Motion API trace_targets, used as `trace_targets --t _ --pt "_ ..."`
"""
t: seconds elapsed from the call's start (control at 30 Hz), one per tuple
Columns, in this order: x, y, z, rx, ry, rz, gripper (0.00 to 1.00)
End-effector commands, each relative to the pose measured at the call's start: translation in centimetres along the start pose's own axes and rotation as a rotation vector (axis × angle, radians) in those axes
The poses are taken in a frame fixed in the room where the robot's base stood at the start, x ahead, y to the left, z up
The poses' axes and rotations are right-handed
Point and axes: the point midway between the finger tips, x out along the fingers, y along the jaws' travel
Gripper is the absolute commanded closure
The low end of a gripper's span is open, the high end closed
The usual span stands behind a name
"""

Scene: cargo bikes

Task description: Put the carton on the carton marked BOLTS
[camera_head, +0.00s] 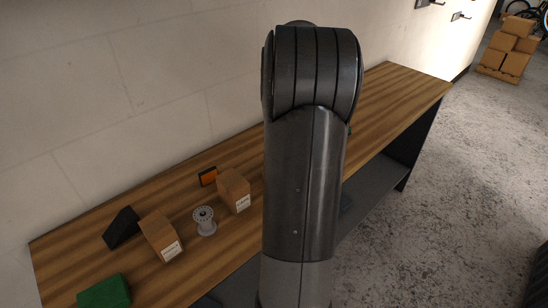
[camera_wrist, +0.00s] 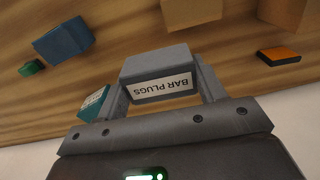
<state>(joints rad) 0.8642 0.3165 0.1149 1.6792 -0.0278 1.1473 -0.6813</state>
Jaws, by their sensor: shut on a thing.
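My gripper (camera_wrist: 164,92) is shut on a grey carton (camera_wrist: 155,68) with a white label reading BAR PLUGS, upside down in the wrist view. The carton sits between the two fingers, over the wooden bench. In the head view my arm hides the gripper and this carton. Two brown cartons with white labels stand on the bench in the head view, one at the left (camera_head: 158,236) and one nearer my arm (camera_head: 234,190). Their labels are too small to read surely. I cannot tell which carton is marked BOLTS.
The wooden bench (camera_head: 75,250) runs along the wall. It bears a grey spool (camera_head: 204,221), a black block (camera_head: 121,228), a green block (camera_head: 105,292) and an orange item (camera_head: 208,176). The wrist view shows a blue box (camera_wrist: 63,40) and a teal box (camera_wrist: 93,103). Stacked cartons (camera_head: 505,60) stand far right.

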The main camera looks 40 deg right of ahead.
Motion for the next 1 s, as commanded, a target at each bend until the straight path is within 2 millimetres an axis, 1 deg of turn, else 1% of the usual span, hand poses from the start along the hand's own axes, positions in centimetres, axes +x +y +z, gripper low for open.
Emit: trace_targets --t 0.03,0.2,0.4,0.5,0.6,0.7,0.8,0.87,0.97,1.0 --pt "-0.5 0.3 1.3 0.003 0.004 -0.001 0.61" --pt "-2.0 0.5 5.6 -0.013 0.012 -0.004 0.61" --pt "-3.2 0.0 10.2 -0.035 0.010 0.000 0.61" --pt "-3.6 -0.4 12.0 -0.045 0.004 0.003 0.61" --pt "-3.8 -0.7 13.2 -0.053 -0.001 0.005 0.61" --pt "-3.9 -0.9 14.0 -0.057 -0.005 0.007 0.61" --pt "-3.7 -1.2 14.0 -0.062 -0.007 0.007 0.61" --pt "-3.3 -1.5 13.5 -0.064 -0.008 0.006 0.61" --pt "-2.1 -2.3 11.8 -0.067 -0.009 0.004 0.61" --pt "-1.5 -2.6 10.9 -0.067 -0.009 0.004 0.61"
